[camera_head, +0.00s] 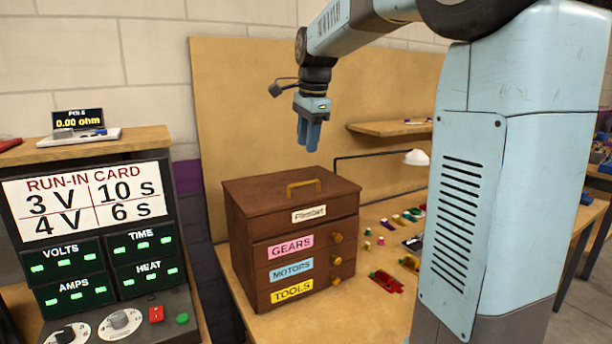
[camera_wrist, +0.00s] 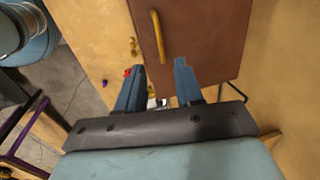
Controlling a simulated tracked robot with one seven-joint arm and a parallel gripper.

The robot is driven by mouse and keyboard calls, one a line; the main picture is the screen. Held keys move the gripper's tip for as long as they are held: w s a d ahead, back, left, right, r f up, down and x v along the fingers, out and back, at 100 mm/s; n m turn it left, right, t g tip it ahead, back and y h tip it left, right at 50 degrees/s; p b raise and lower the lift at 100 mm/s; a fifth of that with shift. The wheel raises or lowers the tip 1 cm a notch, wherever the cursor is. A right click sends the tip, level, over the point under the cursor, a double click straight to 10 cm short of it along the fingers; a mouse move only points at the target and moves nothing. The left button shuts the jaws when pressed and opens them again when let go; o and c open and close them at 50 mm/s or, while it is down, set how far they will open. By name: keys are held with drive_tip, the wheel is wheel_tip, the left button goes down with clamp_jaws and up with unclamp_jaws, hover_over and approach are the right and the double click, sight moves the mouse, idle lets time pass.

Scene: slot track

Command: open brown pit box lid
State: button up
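The brown pit box (camera_head: 290,240) stands on the wooden bench, its lid (camera_head: 250,190) shut flat on top. A brass bar handle (camera_head: 303,187) is fixed on the lid. In the wrist view the lid (camera_wrist: 205,35) lies ahead of the fingers and its handle (camera_wrist: 158,38) shows upright in the picture, between the lines of the two fingers. My gripper (camera_head: 308,145) hangs pointing down above the lid, apart from the handle. In the wrist view my gripper (camera_wrist: 158,75) has its two blue fingers spread with nothing held between them.
Below the lid are drawers labelled GEARS (camera_head: 291,246), MOTORS and TOOLS with brass knobs. A run-in panel (camera_head: 85,230) stands at left. A wooden backboard (camera_head: 235,110) rises behind.

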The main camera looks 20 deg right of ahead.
sight(304, 183)
drive_tip(key=f, duration=0.3)
drive_tip(key=w+f, duration=0.1)
drive_tip(key=f, duration=0.2)
drive_tip(key=w+f, duration=0.1)
drive_tip(key=f, duration=0.3)
drive_tip(key=shift+a+f, duration=0.1)
drive_tip(key=shift+a, duration=0.1)
drive_tip(key=shift+c, duration=0.4)
clamp_jaws()
idle(0.6)
